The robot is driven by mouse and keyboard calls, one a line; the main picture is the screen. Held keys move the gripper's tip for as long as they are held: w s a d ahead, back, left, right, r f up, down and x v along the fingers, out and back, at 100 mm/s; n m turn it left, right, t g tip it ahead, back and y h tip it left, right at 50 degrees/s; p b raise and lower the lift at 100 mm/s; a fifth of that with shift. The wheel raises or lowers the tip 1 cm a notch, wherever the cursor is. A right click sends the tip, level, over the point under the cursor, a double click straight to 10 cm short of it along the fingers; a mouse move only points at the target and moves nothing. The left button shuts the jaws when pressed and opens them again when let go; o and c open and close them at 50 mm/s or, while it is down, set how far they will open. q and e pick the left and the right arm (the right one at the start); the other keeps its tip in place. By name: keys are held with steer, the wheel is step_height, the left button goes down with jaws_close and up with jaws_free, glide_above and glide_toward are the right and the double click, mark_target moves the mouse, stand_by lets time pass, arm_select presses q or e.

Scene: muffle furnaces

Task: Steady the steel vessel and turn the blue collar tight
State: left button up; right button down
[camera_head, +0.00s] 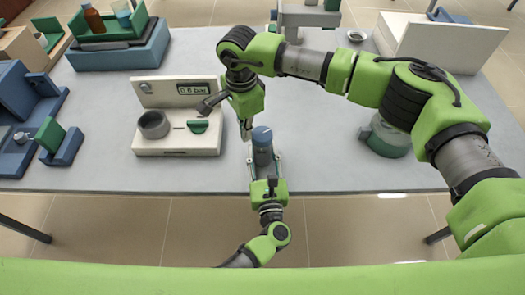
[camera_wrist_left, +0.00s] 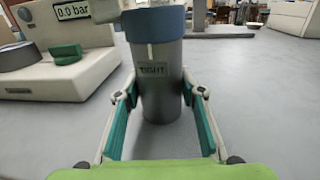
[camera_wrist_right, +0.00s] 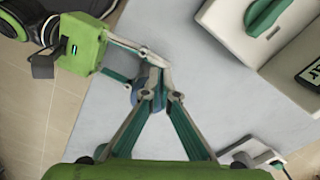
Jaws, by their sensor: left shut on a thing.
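The steel vessel (camera_head: 262,157) stands upright near the table's front edge with the blue collar (camera_head: 263,134) on top. In the left wrist view the vessel (camera_wrist_left: 160,90) carries a "TIGHT" label below the collar (camera_wrist_left: 155,24), with a pale line above the label. My left gripper (camera_head: 265,172) reaches in from the front, its teal-padded fingers (camera_wrist_left: 160,98) shut on the vessel's sides. My right gripper (camera_head: 245,132) points down just left of the collar. In the right wrist view its fingertips (camera_wrist_right: 160,97) converge, partly covering the collar (camera_wrist_right: 138,92); contact is unclear.
A beige gauge unit (camera_head: 178,145) with a grey ring and green knob stands left of the vessel; its display is lit. Blue fixtures (camera_head: 15,150) stand far left. A green-grey round device (camera_head: 388,140) sits right, under my right arm. Bare table lies between.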

steer(key=shift+w+r, duration=0.1)
steer(key=shift+w, duration=0.15)
stand_by(0.3)
step_height(320, 180, up, 6)
steer(key=shift+s+a, duration=0.15)
steer(key=shift+a, duration=0.25)
stand_by(0.4)
steer(key=shift+s, duration=0.1)
step_height(320, 180, down, 6)
steer(key=s+d, duration=0.2)
steer(key=shift+s+d, duration=0.25)
steer(key=shift+s, duration=0.15)
stand_by(0.5)
